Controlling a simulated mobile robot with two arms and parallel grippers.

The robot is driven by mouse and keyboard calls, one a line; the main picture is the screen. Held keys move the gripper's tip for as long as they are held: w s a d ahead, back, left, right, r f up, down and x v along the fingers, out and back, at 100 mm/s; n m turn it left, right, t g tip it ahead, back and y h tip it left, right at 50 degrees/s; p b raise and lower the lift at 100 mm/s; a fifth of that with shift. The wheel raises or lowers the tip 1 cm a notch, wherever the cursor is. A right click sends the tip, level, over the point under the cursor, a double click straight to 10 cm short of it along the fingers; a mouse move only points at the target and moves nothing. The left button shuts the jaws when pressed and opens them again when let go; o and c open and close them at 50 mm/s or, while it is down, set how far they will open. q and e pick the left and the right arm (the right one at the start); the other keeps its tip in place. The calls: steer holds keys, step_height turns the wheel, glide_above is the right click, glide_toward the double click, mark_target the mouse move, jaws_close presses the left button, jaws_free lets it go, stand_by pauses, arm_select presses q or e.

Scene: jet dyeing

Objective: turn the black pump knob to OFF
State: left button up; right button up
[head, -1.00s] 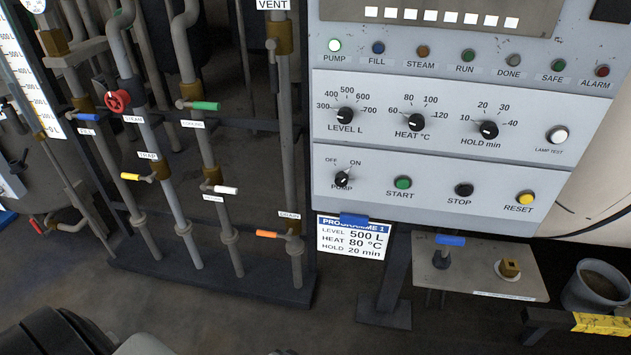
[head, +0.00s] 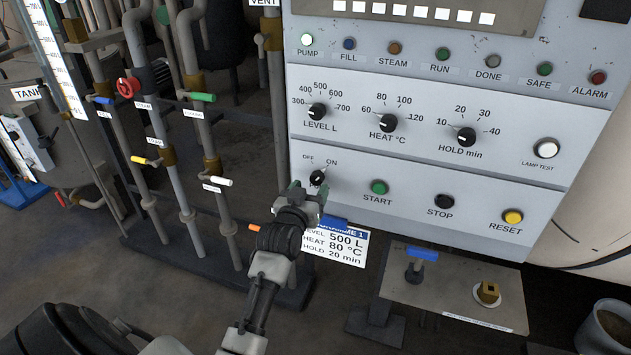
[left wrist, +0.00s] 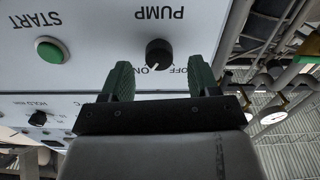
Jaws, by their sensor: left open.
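The black pump knob (head: 317,178) sits at the lower left of the grey control panel, below the OFF and ON marks. Its white pointer line is toward ON, as the left wrist view also shows on the knob (left wrist: 159,51), upside down there. My left gripper (head: 308,194) is open just below the knob in the head view and hides the PUMP label. In the left wrist view its two green fingers (left wrist: 160,72) stand apart, one to each side of the knob in the picture, holding nothing. Contact cannot be seen. My right gripper is not in view.
The green START button (head: 379,187) is right of the knob. The white PUMP lamp (head: 307,40) is lit. A programme card (head: 340,246) hangs below the panel, partly behind my gripper. Pipes with coloured valve handles (head: 203,97) stand left. A small shelf (head: 440,300) juts out lower right.

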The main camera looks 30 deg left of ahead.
mark_target(315, 182)
arm_select(q)
steer(key=x, duration=0.3)
steer(key=shift+w+a, duration=0.1)
steer(key=shift+w, duration=0.45)
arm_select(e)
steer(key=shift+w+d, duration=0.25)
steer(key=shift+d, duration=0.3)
arm_select(q)
steer(key=c, duration=0.9)
